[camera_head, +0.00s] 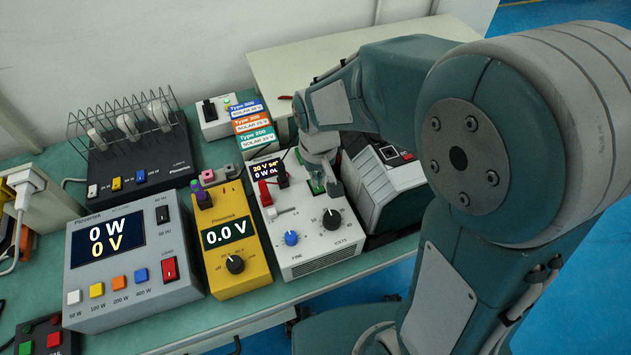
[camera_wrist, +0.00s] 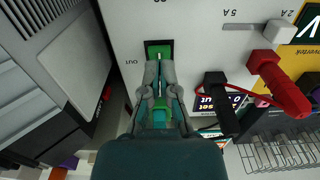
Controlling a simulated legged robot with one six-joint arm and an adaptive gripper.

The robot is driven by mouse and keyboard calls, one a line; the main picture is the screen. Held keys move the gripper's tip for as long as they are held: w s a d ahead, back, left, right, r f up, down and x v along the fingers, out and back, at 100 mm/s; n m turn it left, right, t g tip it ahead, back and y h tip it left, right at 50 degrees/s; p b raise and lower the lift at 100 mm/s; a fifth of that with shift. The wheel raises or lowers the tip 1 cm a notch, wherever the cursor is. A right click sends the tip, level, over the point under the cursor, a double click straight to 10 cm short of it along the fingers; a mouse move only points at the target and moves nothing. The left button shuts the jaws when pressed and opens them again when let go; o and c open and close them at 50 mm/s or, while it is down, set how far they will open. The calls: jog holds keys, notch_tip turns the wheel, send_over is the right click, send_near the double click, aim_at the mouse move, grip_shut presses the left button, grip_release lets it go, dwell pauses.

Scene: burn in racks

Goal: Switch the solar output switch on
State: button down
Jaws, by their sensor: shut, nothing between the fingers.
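The white solar supply unit (camera_head: 322,244) stands on the green bench, with a lit display (camera_head: 267,170) reading about 20 V and 0 W. Its green output switch (camera_head: 317,186) is partly hidden by my gripper (camera_head: 326,180). In the wrist view the switch (camera_wrist: 158,46) sits in a dark frame beside the letters OUT. My gripper (camera_wrist: 160,68) also shows there, its fingers shut and empty. The fingertips lie over or right at the switch's near edge; I cannot tell whether they touch it. I cannot tell which way the rocker is tipped.
Red and black plugs (camera_wrist: 278,82) stick up beside the switch. The yellow meter (camera_head: 230,240) and grey load box (camera_head: 130,265) stand to the left. A dark-and-grey box (camera_head: 385,190) stands close on the right. A wire rack (camera_head: 122,122) is at the back left.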

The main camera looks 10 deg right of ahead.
aim_at(317, 188)
jog(key=shift+f, duration=0.8)
dwell(0.4)
jog(key=shift+r, duration=3.45)
jog(key=shift+d+r, duration=0.1)
jog(key=shift+r, duration=0.1)
jog(key=s+d+r+m+t, duration=0.3)
jog(key=s+d+r+t, duration=0.2)
jog(key=s+d+r, duration=0.5)
jog(key=s, duration=0.2)
jog(key=shift+s+d+r+t, duration=0.2)
jog(key=shift+s+d+t, duration=0.1)
jog(key=shift+s, duration=0.05)
